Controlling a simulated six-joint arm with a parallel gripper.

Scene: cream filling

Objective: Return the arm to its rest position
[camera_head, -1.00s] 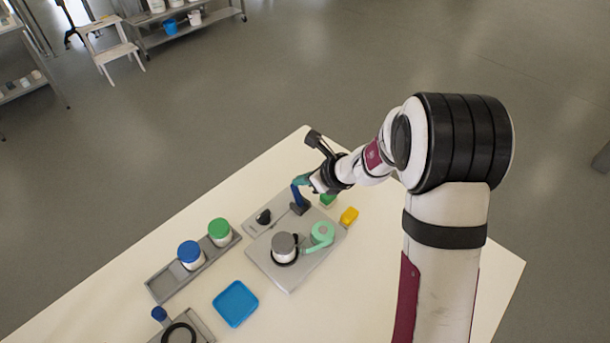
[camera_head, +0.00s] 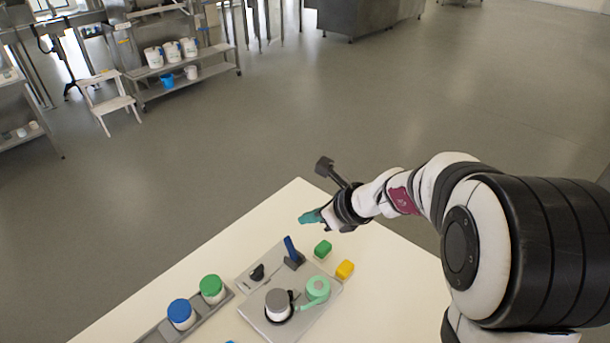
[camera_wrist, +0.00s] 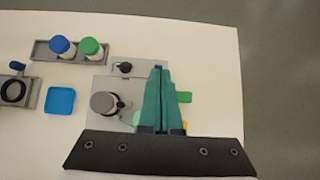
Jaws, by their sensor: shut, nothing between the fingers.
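My gripper (camera_head: 310,217) has teal fingers and is raised above the far corner of the table in the head view. It is empty and apart from everything on the table. In the wrist view its two fingers (camera_wrist: 159,75) lie together, shut with nothing between them. Below it, a blue-handled tool (camera_head: 291,250) stands upright on the grey tray (camera_head: 264,324). The fingers hide most of this tool in the wrist view.
The tray also bears a grey-lidded jar (camera_head: 278,301) and a mint-green item (camera_head: 317,289). Green (camera_head: 323,249) and yellow (camera_head: 345,269) blocks lie beside it. Blue-lidded (camera_head: 181,314) and green-lidded (camera_head: 212,289) jars stand in a rack. A blue square dish (camera_wrist: 60,100) lies left. Air around my gripper is clear.

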